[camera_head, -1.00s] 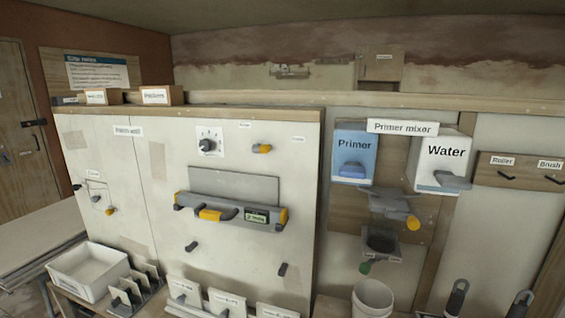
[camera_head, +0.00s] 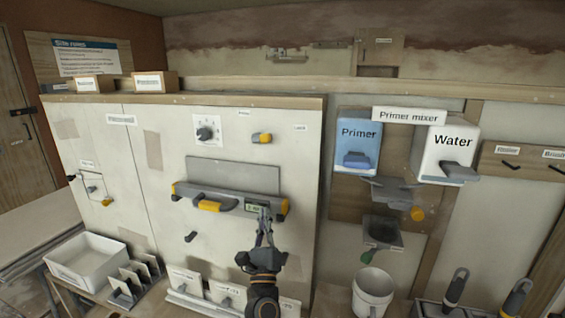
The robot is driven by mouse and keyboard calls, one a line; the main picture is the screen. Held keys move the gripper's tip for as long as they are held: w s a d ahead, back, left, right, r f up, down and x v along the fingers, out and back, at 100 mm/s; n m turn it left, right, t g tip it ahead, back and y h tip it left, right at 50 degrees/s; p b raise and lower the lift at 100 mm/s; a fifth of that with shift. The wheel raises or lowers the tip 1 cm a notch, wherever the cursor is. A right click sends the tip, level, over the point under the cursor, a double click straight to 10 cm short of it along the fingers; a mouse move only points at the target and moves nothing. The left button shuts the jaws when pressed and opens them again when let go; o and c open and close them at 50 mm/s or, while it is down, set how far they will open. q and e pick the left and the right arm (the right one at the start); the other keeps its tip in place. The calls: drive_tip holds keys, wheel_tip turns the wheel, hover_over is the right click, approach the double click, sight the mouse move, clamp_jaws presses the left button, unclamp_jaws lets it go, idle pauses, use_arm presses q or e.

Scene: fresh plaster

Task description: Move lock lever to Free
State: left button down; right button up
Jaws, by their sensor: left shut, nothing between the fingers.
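A small grey lever with a yellow end (camera_head: 262,138) sits high on the pale panel (camera_head: 160,170), between two small labels too small to read. It lies about level. It may be the lock lever, but I cannot tell for sure. My left gripper (camera_head: 264,213) has come up from below, in front of the panel. Its fingers are together and empty, and overlap the right part of the grey bar (camera_head: 183,189), just right of its small display (camera_head: 254,208). The gripper appears below the lever and apart from it. My right gripper is out of view.
A dial (camera_head: 206,132) is left of the lever. Another small lever (camera_head: 107,202) is at the panel's left. A white tray (camera_head: 52,262) and upright plates stand below. Primer (camera_head: 357,135) and Water (camera_head: 452,140) containers hang at the right above a bucket (camera_head: 372,290).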

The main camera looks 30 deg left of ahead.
sight(261, 138)
use_arm(q)
drive_tip(key=r, duration=0.1)
drive_tip(key=d+r+m+t, duration=0.1)
drive_tip(key=r, duration=0.1)
drive_tip(key=d+r+m+t, duration=0.1)
drive_tip(key=r, duration=0.1)
drive_tip(key=shift+s+d, duration=0.2)
drive_tip(key=shift+s, duration=0.2)
drive_tip(key=s+r+p+x, duration=0.2)
drive_tip(key=p+x, duration=0.8)
drive_tip(key=x, duration=0.3)
drive_tip(key=shift+f, duration=0.15)
